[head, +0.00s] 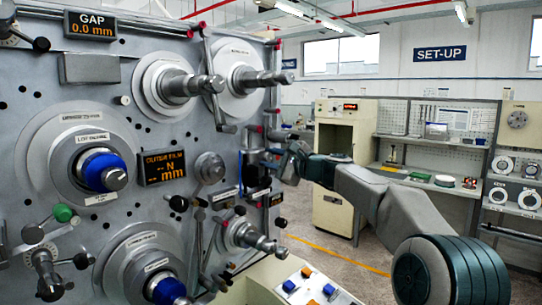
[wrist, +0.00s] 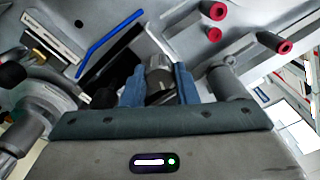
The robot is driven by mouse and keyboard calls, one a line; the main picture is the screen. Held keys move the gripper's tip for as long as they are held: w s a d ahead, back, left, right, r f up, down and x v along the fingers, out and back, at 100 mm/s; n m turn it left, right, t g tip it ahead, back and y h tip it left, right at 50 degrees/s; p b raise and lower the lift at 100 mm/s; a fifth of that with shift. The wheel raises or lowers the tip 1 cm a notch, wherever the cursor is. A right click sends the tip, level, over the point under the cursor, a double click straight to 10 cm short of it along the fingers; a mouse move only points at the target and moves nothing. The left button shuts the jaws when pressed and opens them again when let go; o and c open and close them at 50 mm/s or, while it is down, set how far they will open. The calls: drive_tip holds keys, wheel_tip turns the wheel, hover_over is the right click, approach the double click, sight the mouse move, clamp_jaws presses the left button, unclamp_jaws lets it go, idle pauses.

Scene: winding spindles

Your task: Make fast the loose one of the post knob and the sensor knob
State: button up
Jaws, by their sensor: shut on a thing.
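My gripper (wrist: 159,80) shows its two blue fingers in the wrist view, one on each side of a grey cylindrical knob (wrist: 158,62). They are shut on it, and the lower part of the knob is dark. In the head view my gripper (head: 277,160) is at the right edge of the grey machine panel, beside a black block (head: 256,172). The knob is hidden there. I cannot read a label that tells whether the held knob is the post knob or the sensor knob. I cannot pick out the other knob with certainty, nor see which is loose.
The machine panel (head: 20,130) carries spindles, blue-collared hubs (head: 103,170) and displays. In the wrist view, red-tipped pegs (wrist: 274,42) and a grey cylinder (wrist: 229,84) stand close to the right finger. A grey roller (wrist: 40,105) is at left. Open floor (head: 335,262) lies right of the panel.

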drive_tip(key=shift+m, duration=0.6)
drive_tip(key=shift+f+m, duration=0.1)
drive_tip(key=shift+m, duration=0.2)
drive_tip(key=o, duration=1)
drive_tip(key=b+v, duration=0.4)
drive_tip(key=v, duration=1)
drive_tip(key=shift+b, duration=0.35)
drive_tip(key=shift+a, duration=0.15)
